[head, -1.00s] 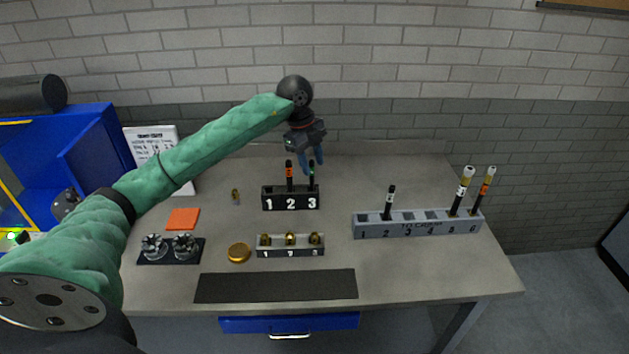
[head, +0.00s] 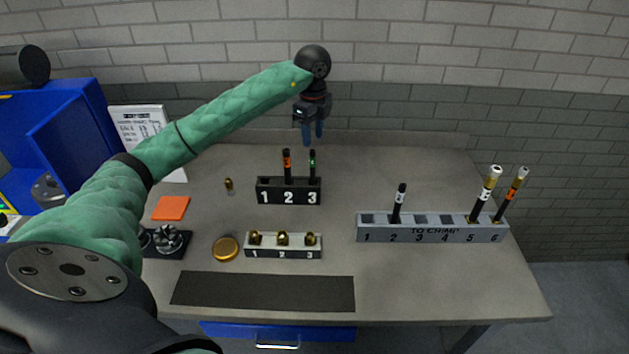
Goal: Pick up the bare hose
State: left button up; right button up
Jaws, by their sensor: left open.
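A black rack (head: 290,198) numbered 1 to 3 stands at the back middle. A hose with an orange band (head: 287,165) is upright in slot 2, and one with a green mark (head: 312,165) is upright in slot 3. Slot 1 looks empty. A grey rack (head: 430,232) at right holds a black hose with a white label (head: 400,203) in slot 2, its top without a fitting. Hoses with pale and brass ends stand in slot 5 (head: 485,193) and slot 6 (head: 511,193). My left gripper (head: 313,142) is open and empty, pointing down above the slot 3 hose.
A small rack (head: 284,252) holds brass fittings, with a gold disc (head: 226,248) to its left. A small brass piece (head: 229,186), an orange square (head: 171,208) and a dark mat (head: 262,292) lie on the table. A blue cabinet (head: 80,135) stands at left; the wall is behind.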

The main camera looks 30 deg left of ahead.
aim_at(312, 161)
pick_arm(q)
notch_tip(312, 161, down, 3)
jog(key=b, duration=0.2)
jog(key=shift+s+f+b, duration=0.1)
jog(key=shift+f+b, duration=0.05)
jog(key=shift+b, duration=0.15)
jog(key=shift+f, duration=0.15)
pick_arm(e)
jog(key=w+a+r, duration=0.2)
jog(key=w+r, duration=0.1)
jog(key=w, duration=0.2)
pick_arm(q)
notch_tip(312, 161, down, 2)
jog(key=shift+p, duration=0.6)
jog(key=shift+f+p, duration=0.35)
jog(key=shift+f, duration=0.05)
jog(key=f+p, duration=0.1)
jog(key=f, duration=0.1)
jog(key=f+p, duration=0.1)
jog(key=shift+w+a+f+p, duration=0.2)
jog(key=shift+f+p, duration=0.15)
jog(key=shift+p, duration=0.05)
jog(key=shift+f, duration=0.55)
pick_arm(e)
jog(key=s+d+f, duration=0.3)
jog(key=s+f, duration=0.2)
jog(key=s, duration=0.3)
jog(key=shift+d, duration=0.25)
pick_arm(q)
jog(key=shift+c, duration=0.2)
